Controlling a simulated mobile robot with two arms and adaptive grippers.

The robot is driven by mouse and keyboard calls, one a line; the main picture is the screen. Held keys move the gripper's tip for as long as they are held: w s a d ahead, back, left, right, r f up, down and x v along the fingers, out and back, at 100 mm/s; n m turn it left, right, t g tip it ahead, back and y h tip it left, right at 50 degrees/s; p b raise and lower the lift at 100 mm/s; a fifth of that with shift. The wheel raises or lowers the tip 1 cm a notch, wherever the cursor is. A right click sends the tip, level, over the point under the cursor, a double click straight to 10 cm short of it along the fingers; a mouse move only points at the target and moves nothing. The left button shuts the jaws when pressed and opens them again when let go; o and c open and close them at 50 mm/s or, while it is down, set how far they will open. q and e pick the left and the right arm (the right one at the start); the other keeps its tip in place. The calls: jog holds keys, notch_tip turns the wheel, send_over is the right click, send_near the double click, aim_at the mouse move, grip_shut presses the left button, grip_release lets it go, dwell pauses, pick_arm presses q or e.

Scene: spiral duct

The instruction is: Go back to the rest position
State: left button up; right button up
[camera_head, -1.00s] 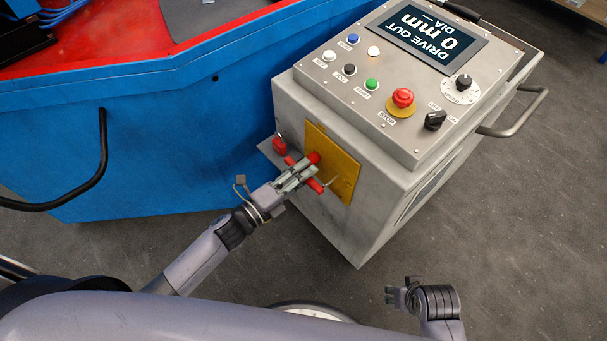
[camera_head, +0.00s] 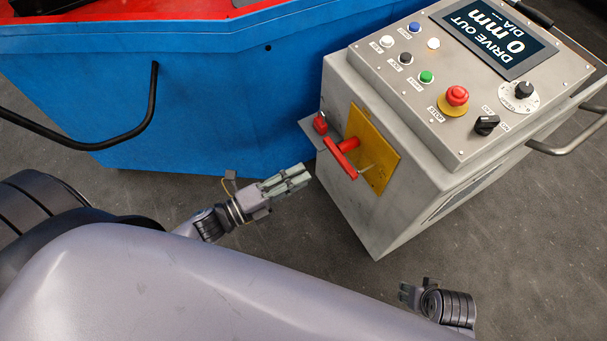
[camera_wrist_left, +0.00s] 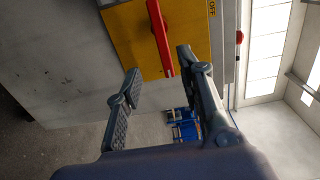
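My left gripper (camera_head: 302,177) is empty in the head view, a short way left of the grey control cabinet and apart from it. In the left wrist view its two fingers (camera_wrist_left: 160,75) stand apart with a gap between them. The red switch handle (camera_head: 340,159) sits on a yellow plate (camera_head: 376,150) on the cabinet's side. The handle (camera_wrist_left: 160,38) and the plate (camera_wrist_left: 188,30) also show in the left wrist view, beyond the fingertips. My right gripper (camera_head: 405,292) is low at the right in the head view, small, and its opening cannot be made out.
The grey control cabinet (camera_head: 350,215) has buttons, a red stop knob (camera_head: 457,96) and a screen on top. A red padlock (camera_head: 320,123) is on a small bracket beside the handle. A blue machine (camera_head: 220,110) with a black rail stands behind. The grey floor between is clear.

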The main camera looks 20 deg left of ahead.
dwell(0.4)
pick_arm(q)
jog(key=w+a+f+n+g+y, duration=0.2)
jog(key=a+f+n+y, duration=0.55)
jog(key=n, duration=0.65)
jog(key=s+f+n+g+y, duration=0.4)
jog(key=s+f+n+g, duration=0.1)
jog(key=n, duration=0.1)
jog(key=s+f+n+g+p, duration=0.1)
jog(key=s+f+g+p, duration=0.2)
jog(key=s+p, duration=0.6)
jog(key=s+f+n+g+p, duration=0.2)
jog(key=s+f+p, duration=0.5)
jog(key=s, duration=1.1)
jog(key=g+p, duration=0.1)
jog(key=p, duration=0.1)
jog(key=shift+s+a+f+p, duration=0.15)
jog(key=shift+s+f+p, duration=0.15)
jog(key=shift+p, duration=0.1)
pick_arm(e)
jog(key=s+d+f+g, duration=0.1)
jog(key=s+f, duration=0.3)
jog(key=s, duration=0.5)
jog(key=s+d+f, duration=0.2)
jog(key=s+f, duration=0.2)
jog(key=s, duration=0.6)
jog(key=shift+s+d+f+g, duration=0.2)
jog(key=shift+s+g, duration=0.1)
jog(key=shift+g, duration=0.1)
